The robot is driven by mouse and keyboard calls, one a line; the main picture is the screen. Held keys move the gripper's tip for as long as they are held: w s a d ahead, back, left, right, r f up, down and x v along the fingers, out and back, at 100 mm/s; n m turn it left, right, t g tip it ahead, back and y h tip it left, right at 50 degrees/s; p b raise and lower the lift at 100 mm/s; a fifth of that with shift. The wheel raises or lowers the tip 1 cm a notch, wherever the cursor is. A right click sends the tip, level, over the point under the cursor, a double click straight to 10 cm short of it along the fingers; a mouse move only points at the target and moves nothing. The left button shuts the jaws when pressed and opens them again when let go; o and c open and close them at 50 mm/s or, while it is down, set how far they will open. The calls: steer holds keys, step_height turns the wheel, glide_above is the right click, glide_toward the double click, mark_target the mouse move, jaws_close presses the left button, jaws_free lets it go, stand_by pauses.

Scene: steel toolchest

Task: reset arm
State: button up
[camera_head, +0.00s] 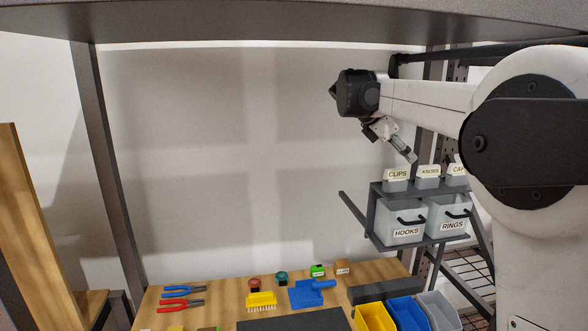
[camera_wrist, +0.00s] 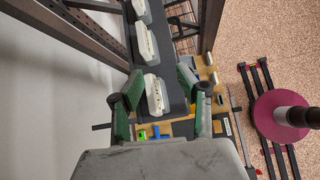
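My arm reaches in from the right in the head view. My gripper (camera_head: 408,153) hangs angled down, just above the small labelled bins on the rack. In the wrist view my gripper (camera_wrist: 158,78) shows two green-and-black fingers spread apart with nothing held between them. A pale bin (camera_wrist: 154,94) on the dark shelf shows beyond the gap between the fingers. I cannot tell from the head view how wide the fingers stand.
The grey rack holds small bins labelled CLIPS (camera_head: 397,175) and KNOBS (camera_head: 429,171), above larger HOOKS (camera_head: 402,220) and RINGS (camera_head: 450,215) bins. Open air lies left of my gripper.

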steer(key=s+a+f+m+t+y+b, duration=0.1)
steer(key=s+a+f+m+y+b, duration=0.1)
steer(key=s+f+m, duration=0.4)
steer(key=s+a+f+m+t+y+b, duration=0.2)
steer(key=s+a+f+m, duration=0.4)
steer(key=s+f, duration=0.7)
steer(key=s+a+f+m+t+y+b, duration=0.2)
steer(key=s+f, duration=0.7)
steer(key=s, duration=1.2)
steer(key=a+m+y+b, duration=0.1)
steer(key=a+m+y, duration=0.1)
steer(key=m+y, duration=0.1)
steer(key=shift+a+f+m+b, duration=0.25)
steer(key=shift+a+m+b, duration=0.1)
steer(key=shift+m, duration=0.25)
